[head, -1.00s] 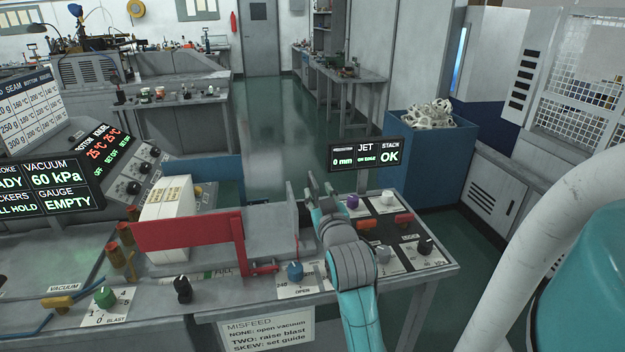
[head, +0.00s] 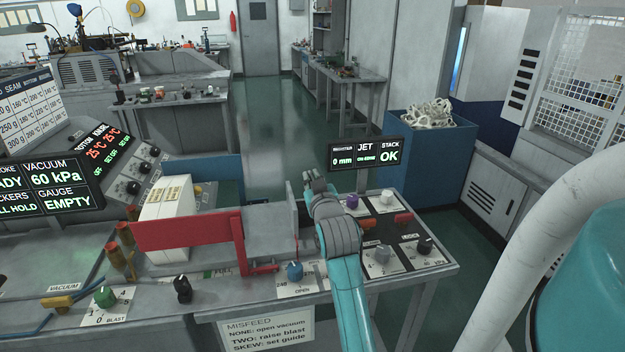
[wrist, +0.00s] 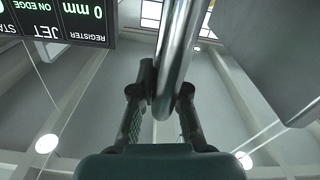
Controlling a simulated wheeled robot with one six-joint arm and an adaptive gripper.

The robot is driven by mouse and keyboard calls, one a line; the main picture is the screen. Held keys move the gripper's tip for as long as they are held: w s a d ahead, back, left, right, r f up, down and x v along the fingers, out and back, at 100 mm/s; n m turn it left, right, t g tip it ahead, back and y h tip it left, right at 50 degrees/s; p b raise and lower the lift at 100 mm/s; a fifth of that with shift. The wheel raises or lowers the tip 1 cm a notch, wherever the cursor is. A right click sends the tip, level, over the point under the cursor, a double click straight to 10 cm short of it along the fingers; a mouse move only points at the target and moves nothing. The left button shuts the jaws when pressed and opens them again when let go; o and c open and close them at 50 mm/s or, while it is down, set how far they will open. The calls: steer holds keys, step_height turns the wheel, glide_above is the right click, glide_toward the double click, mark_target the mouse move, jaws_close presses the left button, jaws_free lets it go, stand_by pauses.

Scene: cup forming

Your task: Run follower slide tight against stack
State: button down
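The stack (head: 167,222) is a white block of blanks standing upright in the feed magazine, its lower part hidden behind a red guide (head: 186,230). The follower slide (head: 270,226) looks like the grey plate to the right of the stack, with a clear gap between them. My gripper (head: 314,182) is just right of the follower's upright edge. In the wrist view, a shiny metal bar (wrist: 177,50) runs between the two fingers of my gripper (wrist: 166,92), which are drawn in against both its sides. Where the bar joins the slide is hidden.
Knobs and switches (head: 383,253) cover the panel right of my gripper. A small display (head: 366,154) behind it reads 0 mm and STACK OK. A blue bin (head: 430,165) stands behind right.

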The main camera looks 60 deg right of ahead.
steer(key=w+a, duration=0.8)
steer(key=w, duration=0.2)
steer(key=shift+a, duration=0.25)
steer(key=c, duration=1.2)
jaws_free()
steer(key=v, duration=1.2)
